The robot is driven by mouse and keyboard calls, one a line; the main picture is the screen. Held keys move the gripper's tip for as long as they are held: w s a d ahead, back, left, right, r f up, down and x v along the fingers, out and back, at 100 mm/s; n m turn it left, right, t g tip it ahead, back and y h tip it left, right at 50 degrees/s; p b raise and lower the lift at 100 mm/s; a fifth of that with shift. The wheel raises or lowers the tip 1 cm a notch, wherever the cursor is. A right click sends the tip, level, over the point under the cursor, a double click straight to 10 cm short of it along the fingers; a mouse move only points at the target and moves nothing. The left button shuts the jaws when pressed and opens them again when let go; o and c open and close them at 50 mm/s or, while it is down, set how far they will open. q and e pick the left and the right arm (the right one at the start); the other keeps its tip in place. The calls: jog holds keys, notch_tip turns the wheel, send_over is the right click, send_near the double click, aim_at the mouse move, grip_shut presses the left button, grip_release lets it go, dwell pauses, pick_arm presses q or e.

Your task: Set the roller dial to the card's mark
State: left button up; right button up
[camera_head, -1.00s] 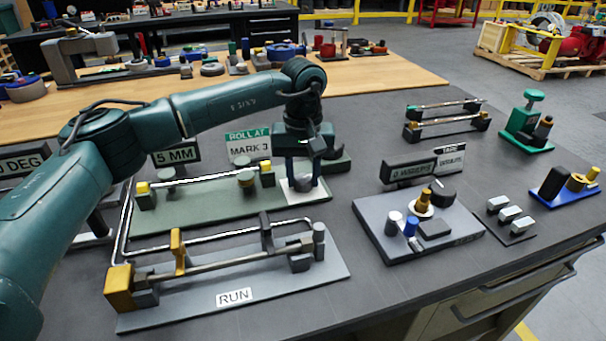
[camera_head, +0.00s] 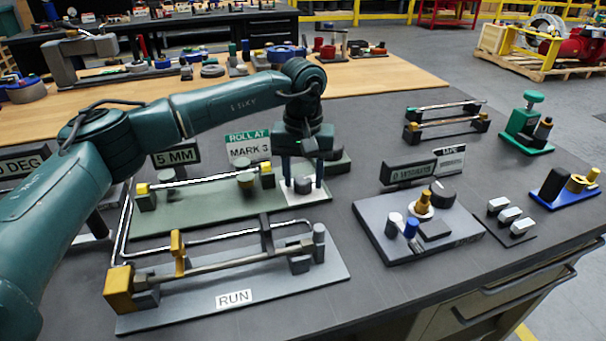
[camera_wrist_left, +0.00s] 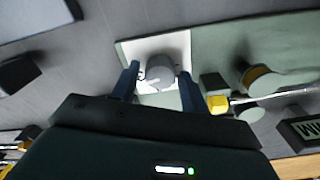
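The roller dial (camera_wrist_left: 160,73) is a grey round knob with a pale pointer mark, on a white plate (camera_wrist_left: 180,45) at the end of the green fixture base (camera_head: 215,212). The green-topped card (camera_head: 248,148) behind it reads "ROLL AT MARK 3". My left gripper (camera_head: 303,184) points down over the white plate, one finger on each side of the dial. In the left wrist view the fingers stand apart with a gap beside the dial, so it is open. The scale marks are too small to read. My right gripper is in neither view.
The RUN fixture (camera_head: 235,299) lies in front, with a rod and yellow blocks. A grey plate (camera_head: 440,243) with knobs stands to the right. A yellow-ended rod (camera_head: 205,180) runs along the green base. Bare bench lies between the fixtures.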

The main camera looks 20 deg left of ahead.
aim_at(303, 179)
pick_arm(q)
jog(key=shift+o, duration=0.8)
notch_tip(303, 179, up, 13)
